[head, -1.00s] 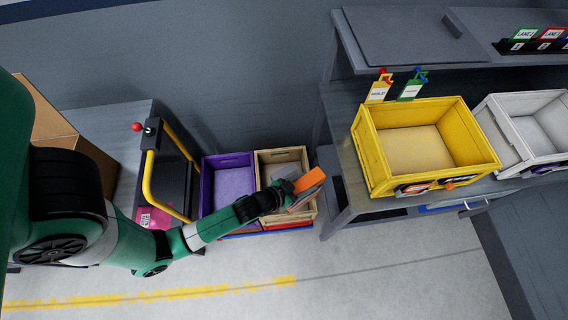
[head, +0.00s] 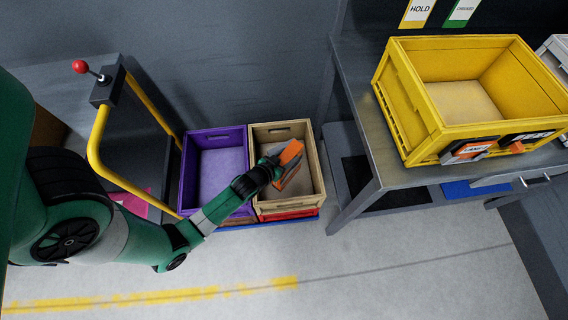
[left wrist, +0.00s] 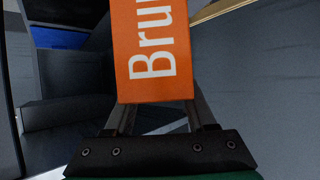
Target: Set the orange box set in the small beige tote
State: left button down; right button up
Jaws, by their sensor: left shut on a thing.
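The orange box set (head: 289,155) is held by my left gripper (head: 276,164) over the small beige tote (head: 310,161), within its outline in the head view. In the left wrist view the orange box set (left wrist: 150,50) stands between the two fingers (left wrist: 158,117), with white lettering reading "Bru" on its face. My left gripper is shut on it. Whether the box set touches the tote floor, I cannot tell. The arm and box hide part of the tote's inside. My right gripper is not in view.
A purple tote (head: 186,170) stands directly left of the beige one. A yellow tote (head: 404,117) sits on the grey bench (head: 362,140) at right. A cart with a yellow handle (head: 98,140) stands at left. Open floor lies in front.

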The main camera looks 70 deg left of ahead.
pick_arm(q)
notch_tip(320, 180, down, 5)
jog(key=b, duration=0.3)
jog(key=shift+b, duration=0.3)
notch_tip(320, 180, down, 6)
jog(key=b, duration=0.4)
jog(key=shift+f+b, duration=0.2)
jog(key=shift+b, duration=0.1)
notch_tip(320, 180, down, 4)
jog(key=b, duration=0.3)
jog(key=shift+r, duration=0.3)
jog(key=shift+w+f, duration=0.1)
jog(key=shift+f, duration=0.1)
jog(key=shift+c, duration=1.1)
grip_release()
